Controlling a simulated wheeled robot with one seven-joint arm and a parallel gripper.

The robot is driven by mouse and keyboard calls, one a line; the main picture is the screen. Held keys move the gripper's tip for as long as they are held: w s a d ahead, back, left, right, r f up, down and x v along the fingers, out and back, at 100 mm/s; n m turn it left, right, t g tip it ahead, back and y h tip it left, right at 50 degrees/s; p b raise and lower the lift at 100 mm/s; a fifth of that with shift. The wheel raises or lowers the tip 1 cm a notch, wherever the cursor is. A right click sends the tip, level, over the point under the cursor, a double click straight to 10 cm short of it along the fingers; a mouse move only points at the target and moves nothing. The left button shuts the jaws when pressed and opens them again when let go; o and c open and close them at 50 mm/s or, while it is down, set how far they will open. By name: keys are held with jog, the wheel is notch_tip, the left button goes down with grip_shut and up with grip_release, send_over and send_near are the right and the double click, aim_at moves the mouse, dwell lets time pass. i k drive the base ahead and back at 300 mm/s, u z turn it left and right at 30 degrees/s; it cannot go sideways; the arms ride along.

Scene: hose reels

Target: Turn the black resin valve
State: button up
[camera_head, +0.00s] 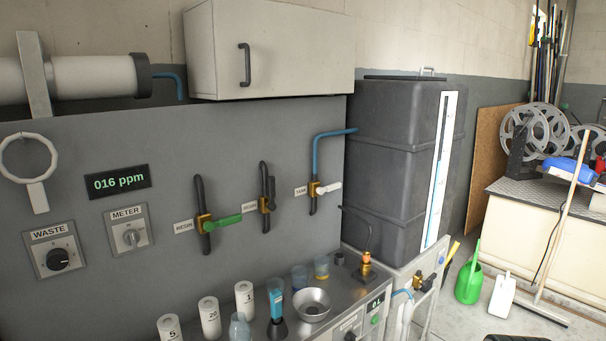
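Three brass valves sit on dark and blue pipes on the grey panel (110,280). The middle valve (264,203) has a black handle (271,187) that stands upright, roughly along its black pipe. The small label (249,208) to its left is too small to read surely. The left valve (204,222) has a green handle (226,221) pointing right, across its pipe. The right valve (313,188), labelled TANK, has a white handle (330,187) pointing right. My gripper is not in view, and nothing touches the valves.
A cabinet (270,48) overhangs the panel. A dark tank (392,150) stands right. A green watering can (469,282) and a leaning broom occupy the floor at right.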

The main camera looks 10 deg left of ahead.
aim_at(271, 206)
jog(key=u, duration=0.45)
jog(key=i, duration=1.15)
jog(key=u, duration=0.7)
